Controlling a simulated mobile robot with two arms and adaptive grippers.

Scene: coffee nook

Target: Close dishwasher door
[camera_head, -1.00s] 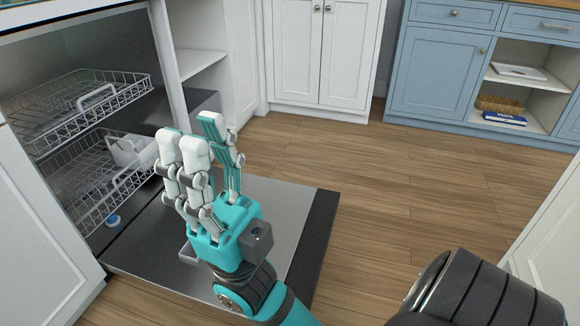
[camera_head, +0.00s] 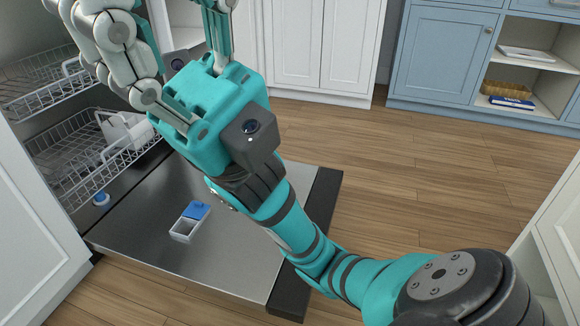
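The dishwasher door (camera_head: 245,235) lies folded down, open, at the lower left, its steel inner face up and its dark edge at the right. A detergent compartment (camera_head: 186,227) with a blue lid is set in it. The dishwasher's wire racks (camera_head: 75,165) are visible inside at the left. My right arm reaches in from the lower right, across and above the door. My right gripper (camera_head: 168,30) is at the upper left, near the dishwasher opening. Its fingers are spread apart with nothing seen between them; some tips are cut off by the top edge. My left gripper is not in view.
White cabinets (camera_head: 320,45) and a blue cabinet (camera_head: 440,55) with open shelves stand at the back. A white cabinet panel (camera_head: 30,220) is at the left of the dishwasher. The wooden floor (camera_head: 430,170) right of the door is clear.

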